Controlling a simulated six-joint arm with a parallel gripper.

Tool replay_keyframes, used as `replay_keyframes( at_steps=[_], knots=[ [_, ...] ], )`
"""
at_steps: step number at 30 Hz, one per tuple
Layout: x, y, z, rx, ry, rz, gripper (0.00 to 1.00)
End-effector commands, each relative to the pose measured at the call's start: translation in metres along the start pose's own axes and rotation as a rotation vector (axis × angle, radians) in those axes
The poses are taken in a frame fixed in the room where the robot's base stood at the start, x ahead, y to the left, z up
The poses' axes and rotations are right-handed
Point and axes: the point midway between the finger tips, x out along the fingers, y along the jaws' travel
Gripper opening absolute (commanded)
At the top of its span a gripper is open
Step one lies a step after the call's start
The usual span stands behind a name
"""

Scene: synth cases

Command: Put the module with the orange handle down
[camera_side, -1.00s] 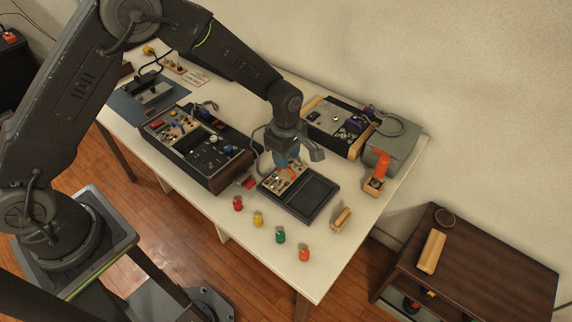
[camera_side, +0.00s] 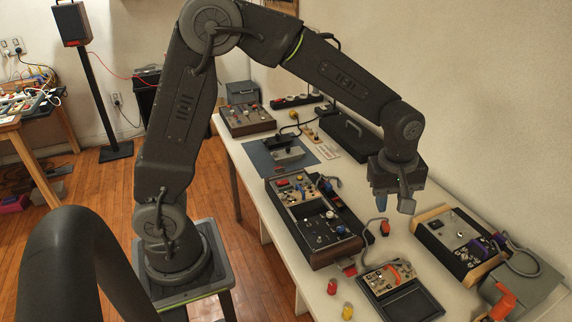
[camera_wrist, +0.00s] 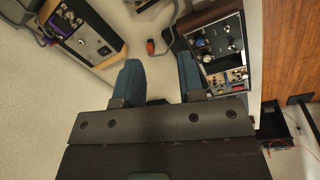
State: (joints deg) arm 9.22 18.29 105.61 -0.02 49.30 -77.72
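The module with the orange handle (camera_side: 388,276) has a pale panel and lies in the far half of a small black case (camera_side: 410,304) in the side view. Its handle is small and partly unclear there. My gripper (camera_side: 393,207) hangs above the table behind that case, clear of the module. In the wrist view my gripper (camera_wrist: 160,68) has its two blue fingers spread apart with nothing between them. The module cannot be made out in the wrist view.
A red-orange plug-like piece (camera_side: 385,228) with a grey cable stands on the table below my gripper. A larger wood-sided case (camera_side: 316,225) is left, another case (camera_side: 458,243) right. Small red (camera_side: 332,286) and yellow (camera_side: 347,311) pieces stand near the front edge.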

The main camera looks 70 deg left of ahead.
Motion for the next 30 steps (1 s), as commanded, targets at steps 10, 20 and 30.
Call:
replay_keyframes(
  at_steps=[10, 20, 30],
  knots=[
    [-0.111, -0.111, -0.004, 0.632, 0.133, 0.167, 0.36],
    [-0.130, -0.197, 0.009, 1.102, 0.308, 0.210, 0.36],
    [-0.128, -0.209, 0.011, 1.188, 0.340, 0.206, 0.36]
  ],
)
